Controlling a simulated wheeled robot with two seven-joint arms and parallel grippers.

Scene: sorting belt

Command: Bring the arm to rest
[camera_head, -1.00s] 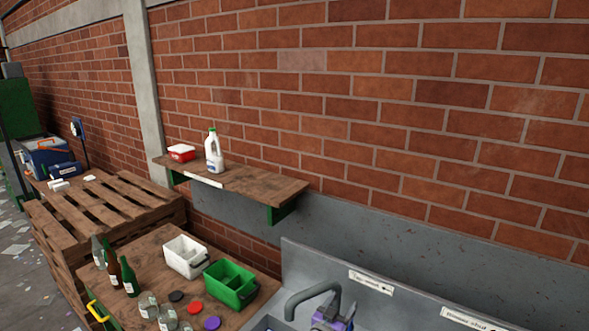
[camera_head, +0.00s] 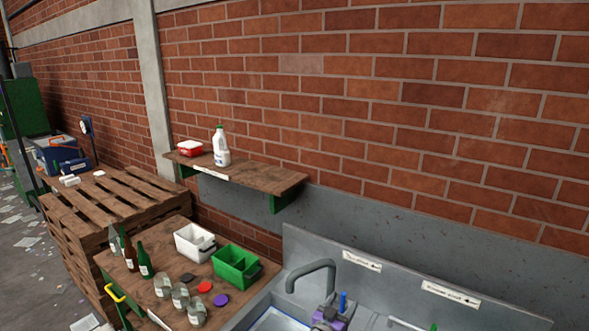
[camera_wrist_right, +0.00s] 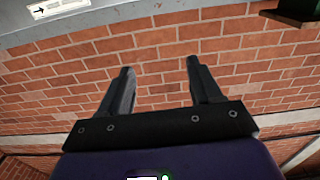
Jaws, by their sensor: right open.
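My right gripper (camera_wrist_right: 158,65) shows in the right wrist view. Its two dark fingers stand apart with nothing between them. They point toward the brick wall (camera_wrist_right: 235,75), and nothing touches them. The wrist picture is upside down, with a label (camera_wrist_right: 58,7) on grey metal along its top edge. In the head view, a purple and grey shape (camera_head: 328,317) is cut off at the bottom edge in front of the tap; I cannot tell for sure whether it is part of my right gripper. My left gripper is in neither view.
The sink tap (camera_head: 312,272) stands before a grey splashback (camera_head: 400,275). Left of it, a wooden bench (camera_head: 160,268) holds bottles, jars, lids, a white bin (camera_head: 193,243) and a green bin (camera_head: 238,266). A wall shelf (camera_head: 255,181) carries a milk jug (camera_head: 220,148) and a red tub (camera_head: 190,149).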

